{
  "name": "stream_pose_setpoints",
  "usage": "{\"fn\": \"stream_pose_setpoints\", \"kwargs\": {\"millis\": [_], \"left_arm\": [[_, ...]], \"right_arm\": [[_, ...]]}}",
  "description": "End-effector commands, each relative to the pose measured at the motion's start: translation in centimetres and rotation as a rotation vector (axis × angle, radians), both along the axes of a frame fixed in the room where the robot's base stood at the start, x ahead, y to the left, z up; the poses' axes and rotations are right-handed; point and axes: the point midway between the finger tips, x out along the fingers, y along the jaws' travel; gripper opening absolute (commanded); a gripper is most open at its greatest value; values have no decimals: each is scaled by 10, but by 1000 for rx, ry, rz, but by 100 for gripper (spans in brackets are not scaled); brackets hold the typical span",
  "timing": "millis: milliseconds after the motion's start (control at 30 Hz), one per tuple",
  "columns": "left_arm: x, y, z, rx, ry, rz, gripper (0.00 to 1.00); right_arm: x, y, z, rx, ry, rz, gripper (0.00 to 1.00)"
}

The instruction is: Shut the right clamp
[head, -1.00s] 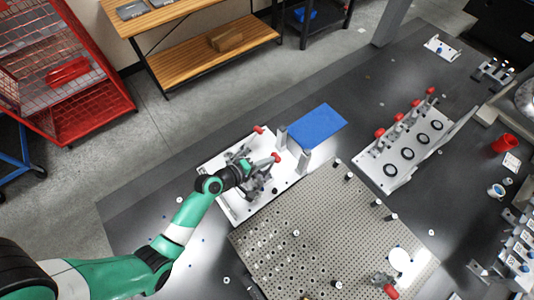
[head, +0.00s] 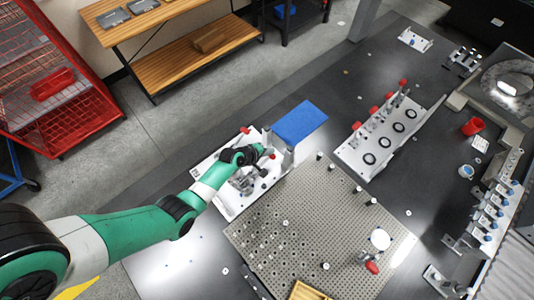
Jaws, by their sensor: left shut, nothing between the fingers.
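A white fixture plate (head: 227,206) carries two toggle clamps with red handle tips. The right clamp's red tip (head: 271,154) shows beside a metal post, just past my gripper. The left clamp's red tip (head: 244,130) is farther back. My left gripper (head: 263,149) reaches over the plate from the left with its fingers shut and empty. It is close to the right clamp's handle; I cannot tell whether they touch. My wrist hides part of the clamp mechanism (head: 244,184), so its exact angle is unclear. My right gripper is not in view.
A perforated plate (head: 300,225) lies in front. A white plate with black rings and red-tipped clamps (head: 377,142) is at the right.

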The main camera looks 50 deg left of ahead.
Motion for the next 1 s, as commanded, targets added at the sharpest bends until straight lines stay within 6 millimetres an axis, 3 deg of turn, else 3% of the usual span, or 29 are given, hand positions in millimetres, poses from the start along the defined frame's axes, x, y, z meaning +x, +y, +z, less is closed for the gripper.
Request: {"fn": "stream_pose_setpoints", "kwargs": {"millis": [200, 800, 1000], "left_arm": [[5, 0, -8, 0, 1, -1, 0], [7, 0, -10, 0, 2, -1, 0], [6, 0, 4, 0, 2, -1, 0]], "right_arm": [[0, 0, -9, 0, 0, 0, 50], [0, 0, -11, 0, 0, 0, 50], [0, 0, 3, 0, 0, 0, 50]]}}
